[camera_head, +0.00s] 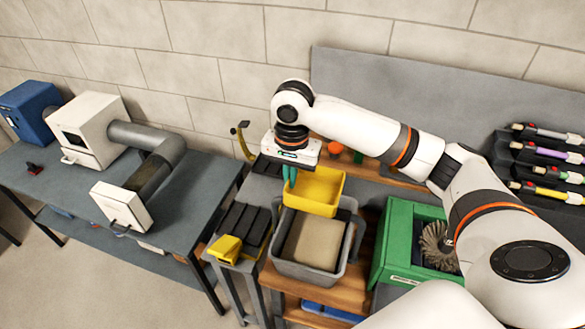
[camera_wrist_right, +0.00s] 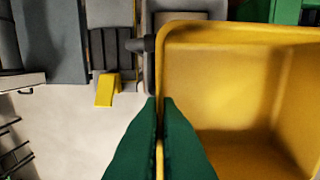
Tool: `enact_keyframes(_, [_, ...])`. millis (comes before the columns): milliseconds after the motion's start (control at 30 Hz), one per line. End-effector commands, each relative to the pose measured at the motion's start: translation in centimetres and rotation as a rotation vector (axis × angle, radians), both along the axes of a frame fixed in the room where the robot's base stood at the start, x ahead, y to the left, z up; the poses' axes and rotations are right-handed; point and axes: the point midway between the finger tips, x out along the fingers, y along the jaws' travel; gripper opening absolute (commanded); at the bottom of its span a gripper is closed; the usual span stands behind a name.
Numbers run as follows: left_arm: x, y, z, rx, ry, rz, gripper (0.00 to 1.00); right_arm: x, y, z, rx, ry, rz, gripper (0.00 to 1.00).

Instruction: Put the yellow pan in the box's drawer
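The yellow pan (camera_head: 318,192) is held by my right gripper (camera_head: 290,180) at its left rim, above the back of a grey bin. In the right wrist view the green fingers (camera_wrist_right: 160,105) are shut on the rim of the yellow pan (camera_wrist_right: 220,85), which fills the right side and looks empty. A white box (camera_head: 92,128) stands on the table at the left, joined to a grey bent pipe. A white-fronted drawer (camera_head: 120,206) with a handle and a dark opening behind its front sits at the pipe's near end. My left gripper is out of view.
The grey bin (camera_head: 279,265) stands on a wooden shelf, with a green container (camera_head: 393,240) and round brush (camera_head: 437,247) to its right. A dark rack with a yellow piece (camera_head: 226,248) lies between bin and left table (camera_head: 190,225). A blue box (camera_head: 30,108) stands far left.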

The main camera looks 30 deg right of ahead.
Motion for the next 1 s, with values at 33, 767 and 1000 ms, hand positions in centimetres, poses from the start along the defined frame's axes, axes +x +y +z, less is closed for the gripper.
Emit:
enact_keyframes(33, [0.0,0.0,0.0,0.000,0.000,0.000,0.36,0.1,0.1,0.0,-0.009,0.011,0.000,0.00])
enact_keyframes(767, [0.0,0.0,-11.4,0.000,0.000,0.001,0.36,-6.8,5.4,-11.8,-0.030,0.011,0.597,0.00])
enact_keyframes(1000, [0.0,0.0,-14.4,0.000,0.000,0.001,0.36,-9.8,6.9,-14.8,-0.027,0.010,0.823,0.00])
